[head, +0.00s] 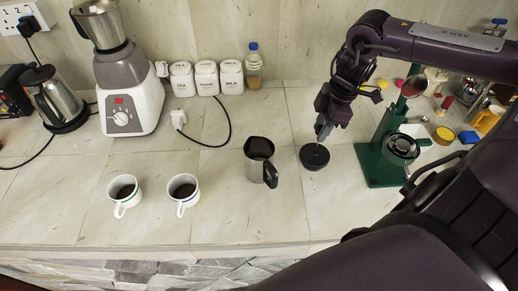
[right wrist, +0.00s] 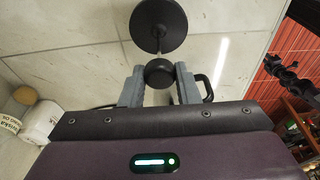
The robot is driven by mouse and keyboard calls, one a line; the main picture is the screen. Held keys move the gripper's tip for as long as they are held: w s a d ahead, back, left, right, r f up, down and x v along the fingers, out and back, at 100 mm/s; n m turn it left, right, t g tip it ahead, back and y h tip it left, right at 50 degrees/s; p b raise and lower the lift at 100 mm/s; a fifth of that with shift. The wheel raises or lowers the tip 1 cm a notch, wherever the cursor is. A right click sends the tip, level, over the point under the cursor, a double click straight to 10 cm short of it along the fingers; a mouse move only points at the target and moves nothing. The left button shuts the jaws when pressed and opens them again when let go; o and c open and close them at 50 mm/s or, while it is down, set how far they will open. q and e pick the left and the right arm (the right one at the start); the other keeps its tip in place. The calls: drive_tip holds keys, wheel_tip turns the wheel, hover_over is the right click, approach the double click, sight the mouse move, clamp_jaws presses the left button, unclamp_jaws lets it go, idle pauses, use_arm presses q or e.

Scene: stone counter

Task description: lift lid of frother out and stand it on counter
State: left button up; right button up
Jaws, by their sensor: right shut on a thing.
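The frother (head: 256,171) is a metal jug with a black handle, upright near the middle of the counter. Its top looks dark and open. The frother lid (head: 314,157) is a black round disc, just right of the jug and apart from it. My right gripper (head: 322,136) is above the lid, pointing down. In the right wrist view, the gripper (right wrist: 159,74) is shut on the lid's dark knob, with the lid's disc (right wrist: 158,22) beyond it. I cannot tell whether the lid touches the counter. My left gripper is not in view.
Two coffee cups (head: 125,192) (head: 183,191) stand left of the jug. A green stand (head: 376,169) is close to the lid's right. A blender (head: 126,95), white canisters (head: 206,78) and a bottle (head: 254,67) stand behind. The counter (head: 245,222) in front is clear.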

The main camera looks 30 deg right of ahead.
drive_tip(key=shift+b+x, duration=0.4)
drive_tip(key=shift+x, duration=0.4)
idle(0.6)
drive_tip(key=o, duration=1.4)
drive_tip(key=shift+s+d, duration=0.1)
drive_tip(key=shift+d, duration=0.05)
drive_tip(key=shift+c, duration=0.2)
drive_tip(key=p+v, duration=0.2)
drive_tip(key=a+p+v, duration=0.1)
drive_tip(key=p+v, duration=0.4)
drive_tip(key=v, duration=0.1)
drive_tip(key=shift+w+a+r, duration=0.1)
drive_tip(key=shift+w+a, duration=0.1)
drive_tip(key=shift+w, duration=0.25)
